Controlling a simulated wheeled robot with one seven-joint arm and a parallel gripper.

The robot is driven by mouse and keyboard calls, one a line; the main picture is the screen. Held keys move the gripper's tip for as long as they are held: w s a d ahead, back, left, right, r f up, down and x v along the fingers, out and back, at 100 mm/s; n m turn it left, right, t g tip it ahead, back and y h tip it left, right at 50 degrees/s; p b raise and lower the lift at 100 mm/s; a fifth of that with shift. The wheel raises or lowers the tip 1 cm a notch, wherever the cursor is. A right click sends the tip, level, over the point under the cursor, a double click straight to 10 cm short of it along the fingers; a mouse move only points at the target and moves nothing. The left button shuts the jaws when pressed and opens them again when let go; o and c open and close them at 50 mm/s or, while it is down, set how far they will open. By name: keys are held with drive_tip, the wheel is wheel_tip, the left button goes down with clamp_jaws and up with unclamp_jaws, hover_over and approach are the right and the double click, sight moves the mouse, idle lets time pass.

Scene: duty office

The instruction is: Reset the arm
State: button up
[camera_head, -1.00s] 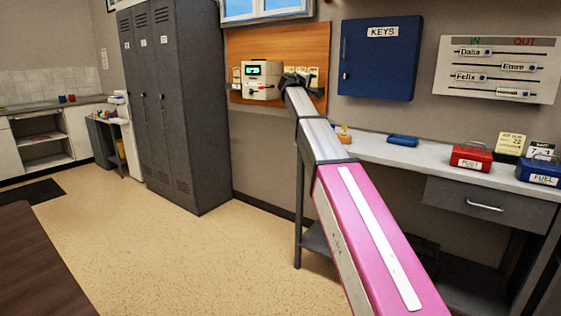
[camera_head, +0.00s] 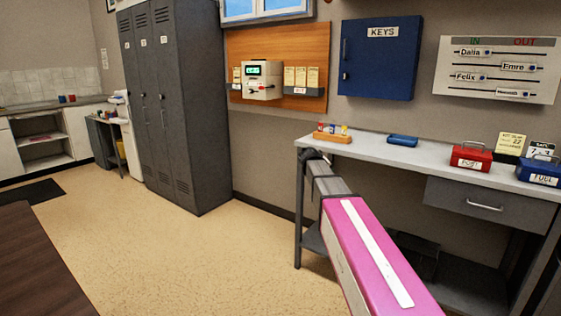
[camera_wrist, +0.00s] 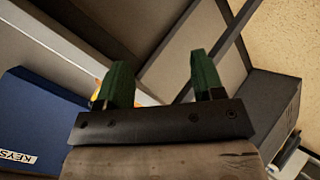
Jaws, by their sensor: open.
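My arm, pink and grey, reaches up from the lower right in the head view. Its far end stops by the left front corner of the grey workbench (camera_head: 405,153), where the fingers are not clearly seen. In the wrist view my gripper (camera_wrist: 158,85) shows two green fingers standing well apart. It is open and nothing is held between them.
A time clock (camera_head: 262,80) and card racks hang on a wooden board. The bench holds an orange tray (camera_head: 332,138), a blue flat item (camera_head: 403,140), a red box (camera_head: 471,157) and a blue box (camera_head: 540,171). Grey lockers (camera_head: 175,110) stand left. The floor (camera_head: 170,250) is clear.

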drive_tip(key=s+f+m+g+y, duration=0.2)
drive_tip(key=s+f+g+y, duration=0.1)
drive_tip(key=s+f, duration=1)
drive_tip(key=s+f+m+g+y, duration=0.2)
drive_tip(key=s+f, duration=1.1)
drive_tip(key=s, duration=0.7)
drive_tip(key=g+y, duration=0.1)
drive_tip(key=g, duration=0.1)
drive_tip(key=shift+s+a+f+g, duration=0.2)
drive_tip(key=shift+a+g, duration=0.1)
drive_tip(key=shift+a, duration=0.1)
